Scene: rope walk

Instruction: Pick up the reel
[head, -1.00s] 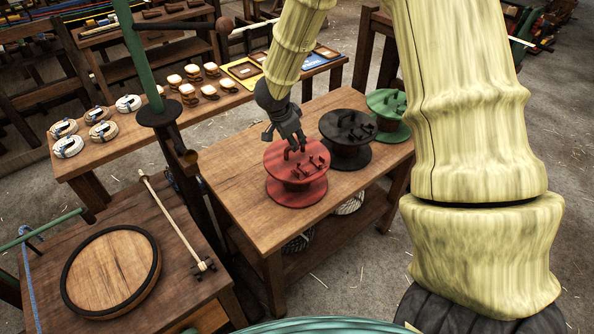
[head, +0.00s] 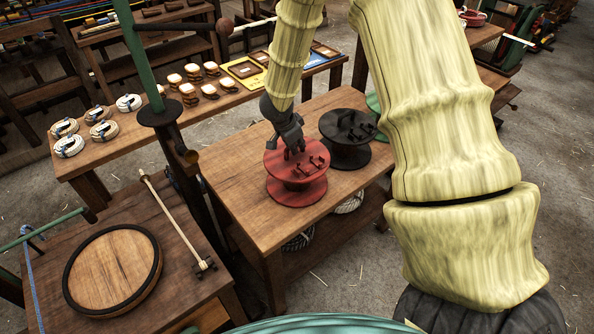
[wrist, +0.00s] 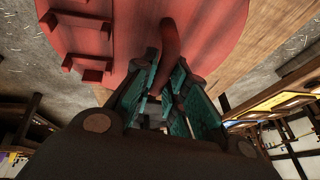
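A red reel (head: 297,187) stands upright on the wooden bench, with an arched handle and small brackets on its top flange. My gripper (head: 291,150) is down at the reel's top. In the wrist view, the fingers of my gripper (wrist: 165,88) sit either side of the curved red handle (wrist: 171,45). They look open, with the teal inner pads showing; contact with the handle is unclear. A black reel (head: 347,155) stands behind and right of the red one. A green reel (head: 374,103) is mostly hidden behind my arm.
The bench top (head: 235,190) is clear left of the red reel. A green post (head: 137,50) rises at the left. A table with a round wooden lid (head: 112,268) and a rod (head: 177,220) is at front left. Rope coils (head: 103,131) and blocks line the back bench.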

